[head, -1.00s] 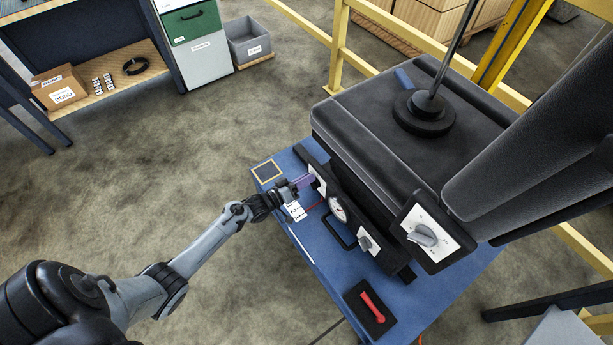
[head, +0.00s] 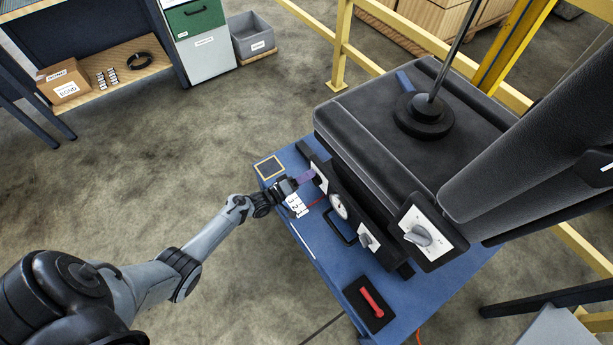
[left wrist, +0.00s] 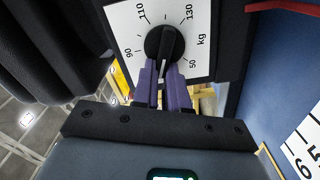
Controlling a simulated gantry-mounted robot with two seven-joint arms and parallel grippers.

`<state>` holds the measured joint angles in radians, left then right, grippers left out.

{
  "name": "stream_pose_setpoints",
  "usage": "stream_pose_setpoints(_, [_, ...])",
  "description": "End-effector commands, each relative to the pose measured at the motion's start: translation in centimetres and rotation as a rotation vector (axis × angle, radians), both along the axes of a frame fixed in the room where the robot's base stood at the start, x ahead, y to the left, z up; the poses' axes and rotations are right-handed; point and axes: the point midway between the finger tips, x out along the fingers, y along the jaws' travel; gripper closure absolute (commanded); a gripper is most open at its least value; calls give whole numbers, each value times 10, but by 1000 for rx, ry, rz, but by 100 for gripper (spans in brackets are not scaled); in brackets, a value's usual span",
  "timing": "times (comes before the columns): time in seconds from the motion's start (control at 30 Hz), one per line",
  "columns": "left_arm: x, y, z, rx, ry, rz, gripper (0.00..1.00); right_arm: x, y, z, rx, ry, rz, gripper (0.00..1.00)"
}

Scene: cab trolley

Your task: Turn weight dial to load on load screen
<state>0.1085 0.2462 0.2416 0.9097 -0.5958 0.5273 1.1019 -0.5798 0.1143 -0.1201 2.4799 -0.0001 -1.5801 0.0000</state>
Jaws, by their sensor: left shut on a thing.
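The weight dial is a black knob (left wrist: 165,44) on a white plate (left wrist: 194,67) marked 50, 90, 110, 130 and kg. In the head view its plate (head: 319,178) is on the far left end of the seat base's front. My left gripper (head: 308,177) has purple fingers, which also show in the left wrist view (left wrist: 163,72). They are closed around the knob's lower part, where a white mark points downward. A white card with large digits, possibly the load screen (head: 297,204), stands beside the gripper; its edge (left wrist: 303,145) shows in the wrist view. My right gripper is not in view.
A round gauge (head: 339,206), a smaller knob (head: 366,239) and a larger knob panel (head: 427,233) sit along the seat. The black seat (head: 370,130) stands on the blue trolley (head: 335,272). A red handle (head: 371,302) lies in front. Yellow rails (head: 345,40) stand behind.

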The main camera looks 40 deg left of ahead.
Motion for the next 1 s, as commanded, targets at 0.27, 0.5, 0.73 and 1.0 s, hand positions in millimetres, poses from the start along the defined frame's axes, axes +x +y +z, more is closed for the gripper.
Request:
stream_pose_setpoints(0.27, [1, 0, 1, 2, -2, 1, 83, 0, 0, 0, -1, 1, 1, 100])
stream_pose_setpoints(0.5, [0, 0, 0, 2, -1, 1, 62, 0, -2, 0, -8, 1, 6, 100])
stream_pose_setpoints(0.73, [-2, 1, 0, 2, 0, 0, 62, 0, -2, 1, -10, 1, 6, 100])
stream_pose_setpoints(1.0, [-31, 8, 2, 4, 3, 1, 62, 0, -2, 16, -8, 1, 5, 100])
